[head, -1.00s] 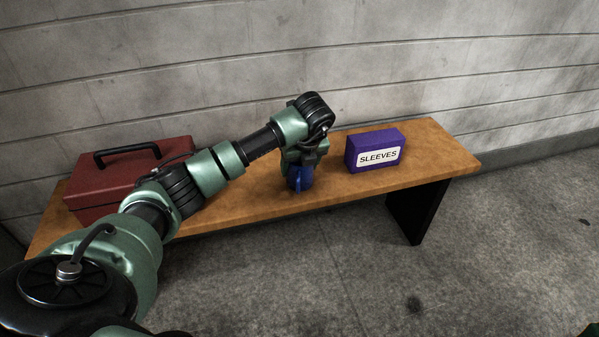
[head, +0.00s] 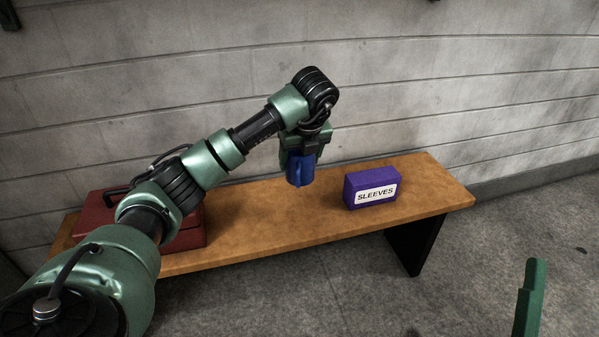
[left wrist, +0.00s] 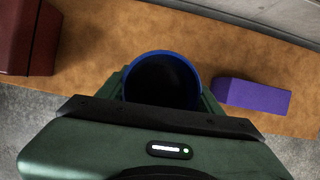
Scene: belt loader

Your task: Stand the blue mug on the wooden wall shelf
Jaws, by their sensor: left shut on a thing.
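The blue mug (head: 300,171) hangs upright in my left gripper (head: 302,152), above the bench top and apart from it. My left gripper is shut on the mug from above. In the left wrist view the mug's round open rim (left wrist: 162,56) and dark inside show between the green fingers. The wooden wall shelf cannot be made out in either view. A dark green upright piece (head: 529,300) enters at the lower right of the head view; it may be part of my right gripper, but its jaws cannot be made out.
A wooden bench (head: 250,225) stands along the grey wall. A purple box labelled SLEEVES (head: 371,187) sits on it, right of the mug. A dark red toolbox (head: 187,228) is at its left end, partly behind my arm. Dark fittings show at the wall's top edge (head: 9,15).

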